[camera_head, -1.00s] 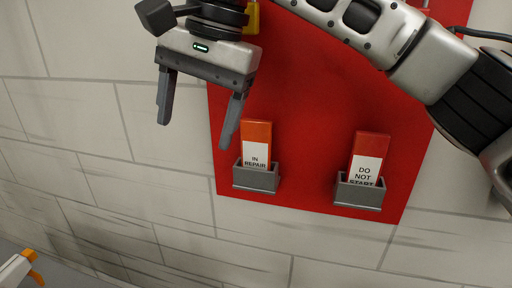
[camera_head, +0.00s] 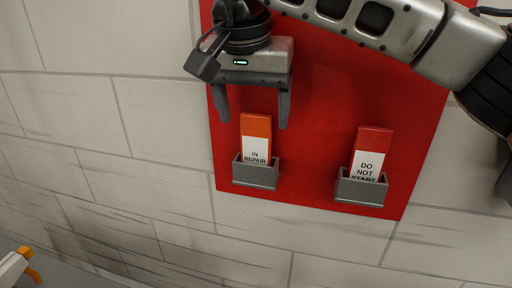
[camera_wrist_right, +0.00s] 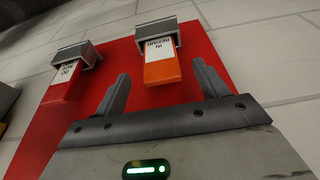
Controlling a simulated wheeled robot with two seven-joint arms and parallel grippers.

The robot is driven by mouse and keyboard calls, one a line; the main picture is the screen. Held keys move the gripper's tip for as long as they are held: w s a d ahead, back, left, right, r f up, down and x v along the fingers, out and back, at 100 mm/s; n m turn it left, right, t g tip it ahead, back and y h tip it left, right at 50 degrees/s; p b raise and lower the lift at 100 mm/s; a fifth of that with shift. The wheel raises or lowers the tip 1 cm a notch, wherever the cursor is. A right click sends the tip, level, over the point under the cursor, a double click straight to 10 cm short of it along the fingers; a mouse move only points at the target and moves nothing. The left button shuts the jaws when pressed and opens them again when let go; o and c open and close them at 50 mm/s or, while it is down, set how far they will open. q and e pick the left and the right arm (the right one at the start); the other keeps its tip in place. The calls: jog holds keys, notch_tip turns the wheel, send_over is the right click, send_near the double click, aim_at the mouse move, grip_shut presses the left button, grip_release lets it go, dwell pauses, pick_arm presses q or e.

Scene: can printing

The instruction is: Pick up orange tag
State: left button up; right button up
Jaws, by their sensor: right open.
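The orange tag (camera_head: 256,127), with a white label reading "IN REPAIR", stands upright in a grey holder (camera_head: 255,173) on the red board. My right gripper (camera_head: 252,120) is open and empty, its two fingers pointing down on either side of the tag's upper end in the head view. In the right wrist view the orange tag (camera_wrist_right: 162,70) shows beyond and between the open fingertips (camera_wrist_right: 160,76). I cannot tell how far the gripper is from the board. My left gripper is not in view.
A red tag (camera_head: 373,141) reading "DO NOT START" stands in a second grey holder (camera_head: 360,190) to the right. Both holders are on the red board (camera_head: 318,120), which is on a pale block wall (camera_head: 165,150). An orange and white object (camera_head: 22,266) shows at the lower left edge.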

aim_at(255, 134)
jog(key=shift+x, duration=2.8)
jog(key=c, duration=1)
